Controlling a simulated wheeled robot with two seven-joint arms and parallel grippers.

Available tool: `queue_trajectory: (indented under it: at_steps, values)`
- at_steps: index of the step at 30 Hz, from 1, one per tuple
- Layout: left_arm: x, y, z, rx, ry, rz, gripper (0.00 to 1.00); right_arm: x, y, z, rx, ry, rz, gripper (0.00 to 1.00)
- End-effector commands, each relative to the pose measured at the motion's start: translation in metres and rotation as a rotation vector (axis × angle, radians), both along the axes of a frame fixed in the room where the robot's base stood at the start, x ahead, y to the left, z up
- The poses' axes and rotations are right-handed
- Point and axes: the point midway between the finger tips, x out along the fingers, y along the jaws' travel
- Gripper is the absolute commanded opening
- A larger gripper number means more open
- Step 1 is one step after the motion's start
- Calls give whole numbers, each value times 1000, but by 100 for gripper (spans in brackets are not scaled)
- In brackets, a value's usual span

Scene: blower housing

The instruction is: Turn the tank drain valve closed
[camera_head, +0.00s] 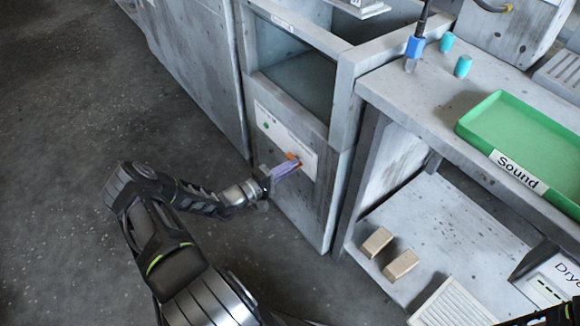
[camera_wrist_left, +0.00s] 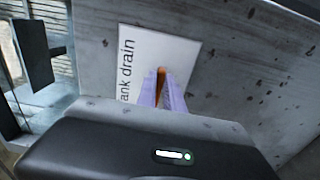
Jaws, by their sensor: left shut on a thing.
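The tank drain valve has an orange handle (camera_head: 292,156) on a white labelled plate (camera_head: 272,128) low on the front of the grey tank cabinet. My left gripper (camera_head: 288,168) reaches it from the left, and its purple fingers are shut on the handle. In the left wrist view the orange handle (camera_wrist_left: 161,80) shows as a narrow strip between the purple fingers (camera_wrist_left: 168,95). The plate there reads "ank drain" (camera_wrist_left: 128,75). The fingers hide most of the handle, so its exact angle is hard to tell. My right gripper is not in view.
Right of the tank stands a grey bench with a green tray (camera_head: 490,108) labelled "Sound", teal cylinders (camera_head: 463,66) and a blue-collared tool (camera_head: 414,47). Two tan blocks (camera_head: 401,265) lie on its lower shelf. The floor (camera_head: 60,200) at left is clear.

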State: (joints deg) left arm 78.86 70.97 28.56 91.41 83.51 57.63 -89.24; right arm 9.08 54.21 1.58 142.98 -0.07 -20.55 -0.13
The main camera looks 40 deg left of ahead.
Motion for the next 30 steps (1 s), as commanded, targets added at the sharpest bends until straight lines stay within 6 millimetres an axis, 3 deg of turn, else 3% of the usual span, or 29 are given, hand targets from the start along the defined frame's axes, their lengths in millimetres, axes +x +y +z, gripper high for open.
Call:
queue_trajectory:
  at_steps: [5, 6, 14, 23, 30]
  values:
    - [0, 0, -1, 3, 1, 0, 0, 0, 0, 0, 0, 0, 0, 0]
    - [0, 0, -1, 3, 1, 0, 12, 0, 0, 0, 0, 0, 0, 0]
    - [0, 0, 0, 1, 1, 0, 34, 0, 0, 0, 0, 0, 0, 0]
    - [-2, 1, 0, 0, 1, 0, 34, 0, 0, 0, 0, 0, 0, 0]
    - [-26, 9, 0, 1, 3, 3, 34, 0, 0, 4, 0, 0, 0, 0]
